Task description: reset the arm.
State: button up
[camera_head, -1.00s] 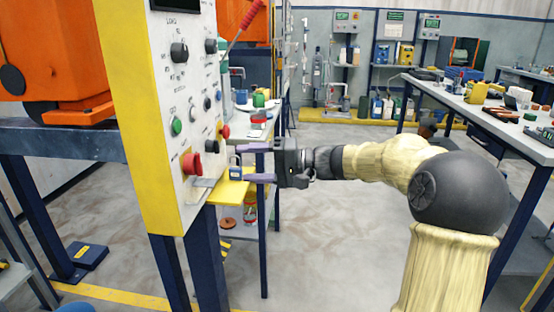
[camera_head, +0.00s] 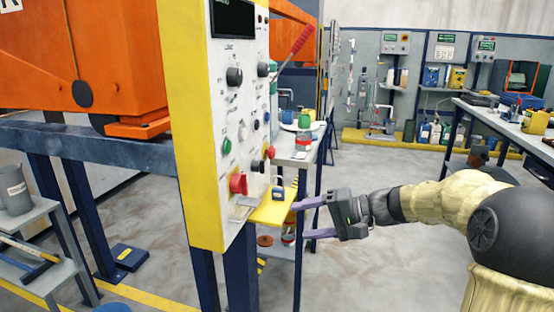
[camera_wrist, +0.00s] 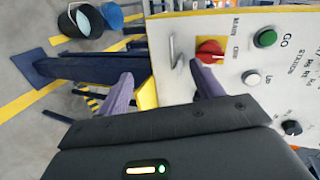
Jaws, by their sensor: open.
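My gripper (camera_head: 312,218) is open, with its two purple fingers apart and nothing between them. In the head view it points left, just right of the control panel (camera_head: 215,190) and its small yellow shelf (camera_head: 274,212). A padlock (camera_head: 278,194) stands at that shelf. The panel carries a red rotary switch (camera_head: 238,183), a green button (camera_head: 226,146) and several black knobs. In the wrist view, the red switch (camera_wrist: 210,50) lies beyond one of the fingers, near the panel's edge. My arm stretches in from the lower right.
An orange machine (camera_head: 110,60) on a dark blue frame stands left of the panel. A grey shelf cart (camera_head: 40,225) is at the lower left. A workbench (camera_head: 510,125) with tools stands at the right. The middle floor (camera_head: 385,170) is clear.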

jog(key=s+a+f+g+h, duration=0.1)
jog(key=s+f+g+h, duration=0.2)
jog(key=s+f+h, duration=0.65)
jog(key=s+d+f+n+t+h, duration=0.1)
jog(key=s+d+f+n+h, duration=0.3)
jog(key=s+f, duration=0.6)
notch_tip(320, 180, up, 36)
jog(key=d+m+p, duration=0.1)
jog(key=p, duration=3.4)
jog(key=shift+w+f+m+p, duration=0.2)
jog(key=shift+w+m+p, duration=0.1)
jog(key=shift+p, duration=0.1)
